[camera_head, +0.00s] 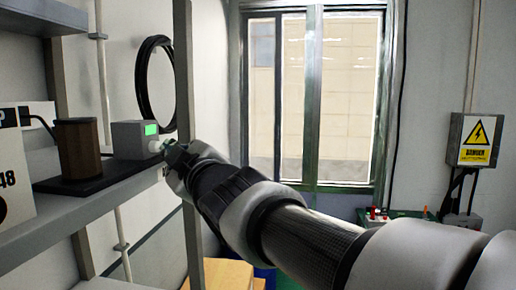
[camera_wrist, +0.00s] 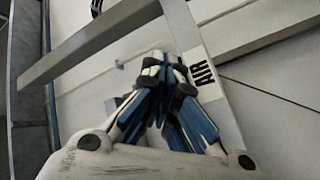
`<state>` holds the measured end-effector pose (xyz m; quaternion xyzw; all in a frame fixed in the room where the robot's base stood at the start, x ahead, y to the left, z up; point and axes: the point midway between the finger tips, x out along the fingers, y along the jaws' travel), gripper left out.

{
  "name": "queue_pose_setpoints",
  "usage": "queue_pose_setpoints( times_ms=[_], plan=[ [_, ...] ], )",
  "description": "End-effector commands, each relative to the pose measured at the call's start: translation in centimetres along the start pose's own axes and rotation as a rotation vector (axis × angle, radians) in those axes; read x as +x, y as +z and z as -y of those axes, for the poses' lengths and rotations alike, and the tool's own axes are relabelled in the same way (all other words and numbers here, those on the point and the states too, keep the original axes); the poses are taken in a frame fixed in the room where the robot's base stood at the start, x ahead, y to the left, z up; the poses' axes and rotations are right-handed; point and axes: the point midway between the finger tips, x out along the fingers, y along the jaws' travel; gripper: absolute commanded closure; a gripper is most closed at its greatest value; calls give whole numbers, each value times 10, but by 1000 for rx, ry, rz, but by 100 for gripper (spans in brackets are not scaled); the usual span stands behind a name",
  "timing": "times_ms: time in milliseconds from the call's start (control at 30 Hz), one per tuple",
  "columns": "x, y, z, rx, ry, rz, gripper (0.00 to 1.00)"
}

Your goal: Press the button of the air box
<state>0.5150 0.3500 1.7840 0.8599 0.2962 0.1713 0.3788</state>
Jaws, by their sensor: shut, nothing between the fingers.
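In the wrist view a pale panel with the black letters AIR (camera_wrist: 204,77) lies just right of my fingertips. My gripper (camera_wrist: 164,62) is shut and empty, its fingers pointing toward a grey bar at the top. In the head view my gripper (camera_head: 168,148) is at the right side of a small grey box with a green display (camera_head: 135,139), on the left shelf. I cannot tell whether they touch. A small pale round part (camera_head: 155,146) shows between them; I cannot tell whether it is the button. The box's right face is mostly hidden.
A brown cylinder (camera_head: 78,148) stands on a dark base left of the grey box. A grey upright post (camera_head: 186,75) rises close behind my gripper. A black hoop (camera_head: 143,85) hangs on the wall. A danger-sign box (camera_head: 475,141) is at the far right.

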Motion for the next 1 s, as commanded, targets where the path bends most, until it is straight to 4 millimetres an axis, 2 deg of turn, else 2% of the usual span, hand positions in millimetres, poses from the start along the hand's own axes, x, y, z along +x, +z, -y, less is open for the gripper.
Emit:
queue_pose_setpoints(
  times_ms=[1000],
  plan=[
    [6,-5,4,0,2,-1,100]
  ],
)
